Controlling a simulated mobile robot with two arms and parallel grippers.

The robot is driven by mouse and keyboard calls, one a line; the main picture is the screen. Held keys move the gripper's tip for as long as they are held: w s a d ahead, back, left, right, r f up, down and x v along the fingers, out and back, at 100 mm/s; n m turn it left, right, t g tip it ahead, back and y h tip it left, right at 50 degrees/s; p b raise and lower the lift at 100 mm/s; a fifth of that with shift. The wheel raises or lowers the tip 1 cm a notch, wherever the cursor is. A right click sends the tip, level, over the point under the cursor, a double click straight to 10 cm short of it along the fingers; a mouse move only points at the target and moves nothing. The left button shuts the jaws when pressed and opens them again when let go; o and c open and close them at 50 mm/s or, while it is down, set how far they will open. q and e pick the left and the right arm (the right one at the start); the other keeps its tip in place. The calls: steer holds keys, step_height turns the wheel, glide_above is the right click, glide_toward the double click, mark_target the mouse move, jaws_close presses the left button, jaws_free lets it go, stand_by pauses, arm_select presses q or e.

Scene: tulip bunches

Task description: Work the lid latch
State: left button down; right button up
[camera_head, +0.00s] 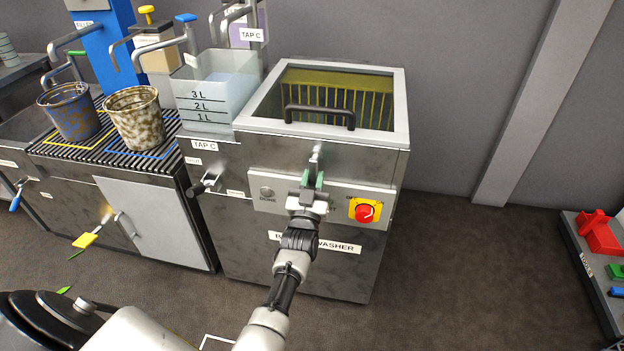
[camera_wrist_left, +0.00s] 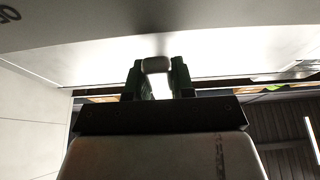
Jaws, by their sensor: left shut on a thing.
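The bucket washer (camera_head: 330,225) is a grey metal machine in the middle of the head view. Its framed lid (camera_head: 400,100) lies down on top, with a dark bar handle (camera_head: 320,112) near its front edge. The lid latch (camera_head: 317,153) is a small grey lever on the upper front face. My left gripper (camera_head: 312,182) is at that face, its green-padded fingers shut on the latch. The fingers hide part of the latch. My right gripper is out of view.
A red knob on a yellow plate (camera_head: 365,210) is just right of my left gripper. A lever handle (camera_head: 204,184) sticks out at left. A clear tank (camera_head: 215,95) and two buckets (camera_head: 70,112) (camera_head: 135,118) stand left.

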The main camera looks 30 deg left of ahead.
arm_select(q)
steer(key=shift+d+f, duration=0.1)
steer(key=shift+f, duration=0.05)
steer(key=c, duration=1)
jaws_free()
steer(key=shift+o, duration=0.2)
steer(key=shift+s, duration=0.15)
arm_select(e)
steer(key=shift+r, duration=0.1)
arm_select(q)
steer(key=p+v, duration=0.2)
steer(key=v, duration=0.8)
steer(key=shift+s, duration=0.25)
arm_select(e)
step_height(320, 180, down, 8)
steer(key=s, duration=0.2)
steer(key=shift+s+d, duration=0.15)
arm_select(q)
steer(key=shift+d, duration=0.15)
